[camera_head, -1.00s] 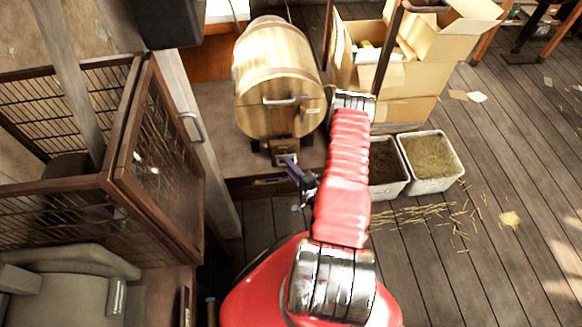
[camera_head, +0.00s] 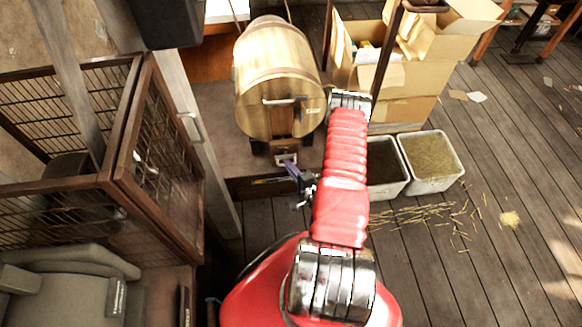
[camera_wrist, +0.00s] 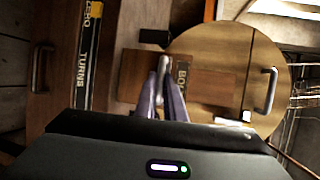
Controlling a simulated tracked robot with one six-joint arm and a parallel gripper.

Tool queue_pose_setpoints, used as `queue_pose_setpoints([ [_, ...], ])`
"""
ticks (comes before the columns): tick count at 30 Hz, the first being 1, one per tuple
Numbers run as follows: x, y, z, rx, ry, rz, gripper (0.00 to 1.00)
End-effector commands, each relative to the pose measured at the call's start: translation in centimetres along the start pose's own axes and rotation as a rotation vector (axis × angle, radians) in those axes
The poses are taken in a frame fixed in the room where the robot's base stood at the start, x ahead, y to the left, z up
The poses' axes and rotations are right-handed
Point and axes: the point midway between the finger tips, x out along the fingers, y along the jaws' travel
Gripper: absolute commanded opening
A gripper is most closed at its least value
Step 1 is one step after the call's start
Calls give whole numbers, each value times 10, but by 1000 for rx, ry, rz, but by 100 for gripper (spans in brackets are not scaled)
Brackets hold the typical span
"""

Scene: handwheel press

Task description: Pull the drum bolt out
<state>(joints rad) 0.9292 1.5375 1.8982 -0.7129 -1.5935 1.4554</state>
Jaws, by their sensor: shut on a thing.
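The wooden drum (camera_head: 268,100) stands on a low platform, and its round front end with a metal handle faces me. In the wrist view the drum face (camera_wrist: 215,55) is a round wooden disc. A wooden block labelled "BOL…", the rest hidden, lies across its left part. The small pale metal drum bolt (camera_wrist: 164,62) shows between my fingertips at this block. My gripper (camera_wrist: 161,76) has purple fingers closed on the bolt. In the head view my gripper (camera_head: 286,164) is just below the drum's front bracket; the bolt is too small there to make out clearly.
In the wrist view a board marked "ZERO" and "TURNS" (camera_wrist: 88,55) lies left of the drum. A wire-mesh cabinet (camera_head: 160,160) stands at left.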

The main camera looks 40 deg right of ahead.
Motion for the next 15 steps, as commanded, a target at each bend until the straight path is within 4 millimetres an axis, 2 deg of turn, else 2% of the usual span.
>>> queue_pose_setpoints([
  [10, -2, 4, 1, 2, 2, 9, 0],
  [15, -20, 9, 7, 5, 4, 13, 0],
])
